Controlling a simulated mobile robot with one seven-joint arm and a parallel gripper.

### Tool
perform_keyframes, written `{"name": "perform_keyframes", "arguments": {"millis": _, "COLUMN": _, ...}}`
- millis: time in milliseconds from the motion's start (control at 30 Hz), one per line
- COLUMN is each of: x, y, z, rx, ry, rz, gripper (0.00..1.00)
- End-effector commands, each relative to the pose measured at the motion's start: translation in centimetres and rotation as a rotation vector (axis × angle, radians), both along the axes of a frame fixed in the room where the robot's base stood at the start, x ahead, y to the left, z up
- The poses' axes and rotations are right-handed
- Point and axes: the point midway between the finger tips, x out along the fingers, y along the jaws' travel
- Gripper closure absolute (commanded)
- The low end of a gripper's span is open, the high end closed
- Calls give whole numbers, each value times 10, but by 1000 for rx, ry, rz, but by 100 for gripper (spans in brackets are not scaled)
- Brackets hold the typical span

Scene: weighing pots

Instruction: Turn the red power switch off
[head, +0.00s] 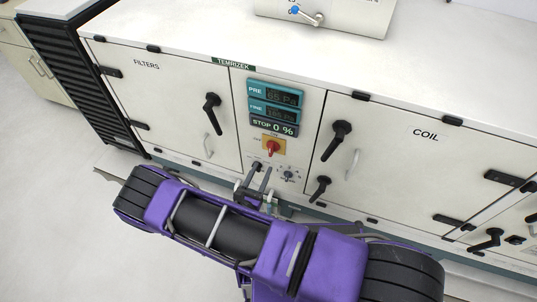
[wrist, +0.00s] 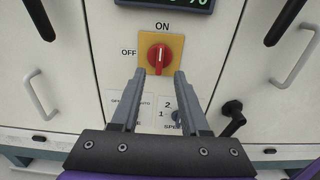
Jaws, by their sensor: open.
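The red power switch (head: 272,148) is a rotary knob on a yellow plate in the middle panel of the white cabinet. In the wrist view the red switch (wrist: 159,58) has ON printed above it and OFF to its left. Its pale mark stands upright, toward ON. My gripper (head: 262,171) is in front of the panel, just below the switch. In the wrist view the open, empty fingers of my gripper (wrist: 159,76) point at the switch, one tip low on each side. I cannot tell the exact gap in depth.
Displays (head: 274,106) above the switch read PRE, FINE and STOP 0 %. A speed dial (head: 288,175) and a small black selector sit below it. Black door handles (head: 212,112) (head: 336,139) flank the panel. A dark grille (head: 70,75) is at the left.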

Motion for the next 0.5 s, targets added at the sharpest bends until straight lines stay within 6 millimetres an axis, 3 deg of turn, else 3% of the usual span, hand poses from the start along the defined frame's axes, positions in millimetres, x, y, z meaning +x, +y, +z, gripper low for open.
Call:
{"name": "perform_keyframes", "arguments": {"millis": 200, "x": 41, "y": -16, "z": 0, "rx": -1, "ry": -1, "rz": -2, "gripper": 55}}
{"name": "perform_keyframes", "arguments": {"millis": 500, "x": 67, "y": -25, "z": 0, "rx": 0, "ry": 1, "rz": -1, "gripper": 55}}
